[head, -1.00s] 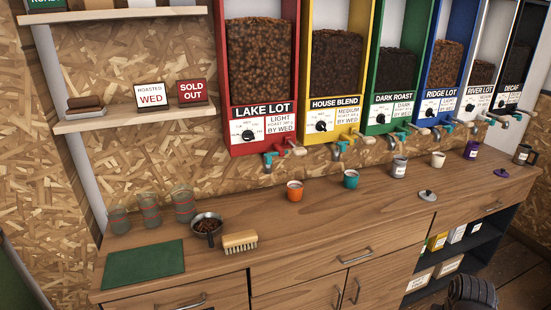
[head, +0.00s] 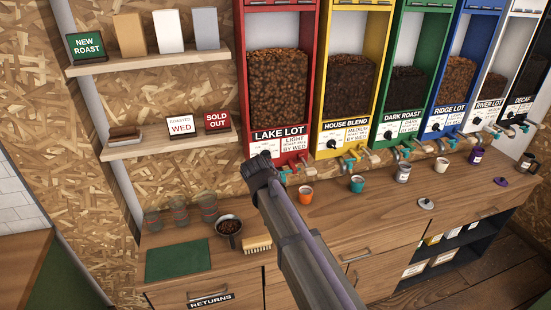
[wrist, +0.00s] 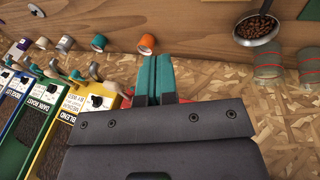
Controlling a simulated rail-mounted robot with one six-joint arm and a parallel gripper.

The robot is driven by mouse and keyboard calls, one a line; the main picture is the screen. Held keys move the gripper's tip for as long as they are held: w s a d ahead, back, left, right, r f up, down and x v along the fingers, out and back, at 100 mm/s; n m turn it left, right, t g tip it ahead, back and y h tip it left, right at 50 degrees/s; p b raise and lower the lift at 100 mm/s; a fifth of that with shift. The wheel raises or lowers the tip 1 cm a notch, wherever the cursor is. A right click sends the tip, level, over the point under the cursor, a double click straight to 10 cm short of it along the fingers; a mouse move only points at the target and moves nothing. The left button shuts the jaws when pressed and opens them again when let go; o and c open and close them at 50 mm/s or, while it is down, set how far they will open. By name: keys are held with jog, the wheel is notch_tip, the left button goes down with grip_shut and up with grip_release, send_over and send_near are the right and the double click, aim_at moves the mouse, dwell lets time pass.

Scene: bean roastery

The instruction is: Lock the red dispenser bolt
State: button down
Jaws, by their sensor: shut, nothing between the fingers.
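The red dispenser (head: 282,85), labelled LAKE LOT, hangs on the wall at the left end of the row. Its tap and bolt area (head: 299,167) shows small below the label, partly behind my arm, and I cannot tell the bolt's position. My gripper (head: 262,168) is in front of the dispenser's lower left corner in the head view, its fingers not clearly visible there. In the wrist view its two teal fingers (wrist: 154,72) are together and empty, pointing toward the counter. The gripper body hides most of the red dispenser there.
The yellow dispenser (head: 347,85) and its tap (head: 352,160) are close on the right. An orange cup (head: 306,195) stands on the counter below. A pan of beans (head: 229,227), a brush (head: 257,244) and glasses (head: 180,212) are left. A shelf (head: 160,145) juts out at left.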

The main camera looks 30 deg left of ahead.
jog(key=w+a+r+t, duration=0.1)
jog(key=w+a+r, duration=0.1)
jog(key=a, duration=0.3)
jog(key=w+a+r+t, duration=0.2)
jog(key=w+a, duration=0.1)
jog(key=a, duration=0.2)
jog(key=shift+a+m, duration=0.4)
jog(key=w+d+f+b, duration=0.3)
jog(key=w+f+b, duration=0.4)
jog(key=w+f, duration=0.1)
jog(key=shift+w+d+b, duration=0.3)
jog(key=shift+w+b, duration=0.05)
jog(key=shift+w, duration=0.1)
